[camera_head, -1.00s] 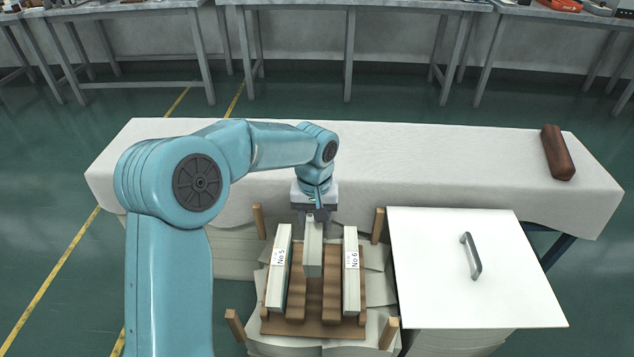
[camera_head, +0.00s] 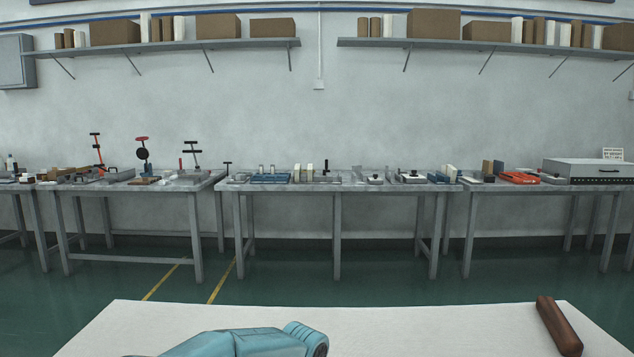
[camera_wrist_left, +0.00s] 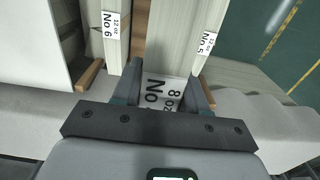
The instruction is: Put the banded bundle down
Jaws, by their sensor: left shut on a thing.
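My left gripper (camera_wrist_left: 162,92) is shut on a pale bundle (camera_wrist_left: 160,97) with a white label reading "No" and "8 oz", seen in the left wrist view. A bundle labelled "12 oz No 6" (camera_wrist_left: 110,25) stands to its left in that view, and one labelled "12 oz No 5" (camera_wrist_left: 205,42) to its right. I cannot tell whether the held bundle touches what is under it. In the head view only the top of my left arm shows at the bottom edge; gripper and bundles are below the picture. My right gripper is not in view.
A white-covered table (camera_head: 440,325) lies ahead with a brown bar (camera_head: 558,325) at its right. Grey benches (camera_head: 390,188) with tools stand along the back wall, below shelves of boxes (camera_head: 115,31). A white panel (camera_wrist_left: 30,45) edges the wrist view at left.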

